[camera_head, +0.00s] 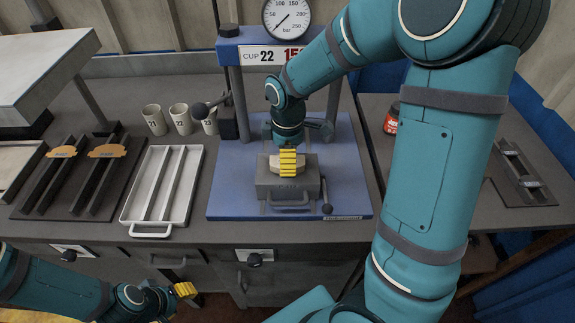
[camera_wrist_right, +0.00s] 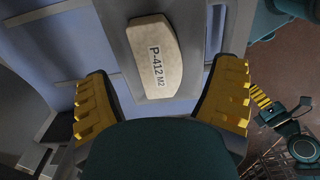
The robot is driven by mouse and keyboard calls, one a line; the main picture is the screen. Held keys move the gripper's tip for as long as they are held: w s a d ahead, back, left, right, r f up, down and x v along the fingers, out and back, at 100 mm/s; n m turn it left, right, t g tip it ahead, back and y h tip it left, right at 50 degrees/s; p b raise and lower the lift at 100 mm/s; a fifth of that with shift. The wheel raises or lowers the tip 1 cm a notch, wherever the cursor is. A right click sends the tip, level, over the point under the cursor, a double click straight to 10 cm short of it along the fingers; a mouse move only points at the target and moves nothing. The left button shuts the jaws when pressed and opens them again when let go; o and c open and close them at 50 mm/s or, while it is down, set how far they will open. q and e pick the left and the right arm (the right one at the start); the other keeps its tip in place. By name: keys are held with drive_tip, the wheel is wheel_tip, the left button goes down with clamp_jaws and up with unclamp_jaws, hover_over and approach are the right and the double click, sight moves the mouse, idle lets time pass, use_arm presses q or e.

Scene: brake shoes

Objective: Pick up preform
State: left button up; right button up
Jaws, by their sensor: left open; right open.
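The preform (camera_wrist_right: 155,55) is a beige block with rounded ends marked "P-412 M2". It lies in the grey metal mould (camera_head: 265,190) on the press's blue base; in the head view my gripper partly covers it. My right gripper (camera_wrist_right: 165,78) is open, its yellow-padded fingers spread wide below the preform in the right wrist view. In the head view the right gripper (camera_head: 288,163) is over the mould. I cannot tell whether it touches anything. My left gripper (camera_head: 186,290) is open and empty in front of the bench, low at the left.
The press (camera_head: 225,120) has a gauge (camera_head: 287,17) on top and two upright columns around the mould. A white slotted tray (camera_head: 128,212) lies to its left, with several cups behind. Dark racks (camera_head: 45,185) with orange-brown pieces stand further left. A red-labelled jar (camera_head: 391,118) stands right.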

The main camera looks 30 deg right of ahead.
wheel_tip(320, 180, down, 2)
drive_tip(key=shift+f, duration=0.2)
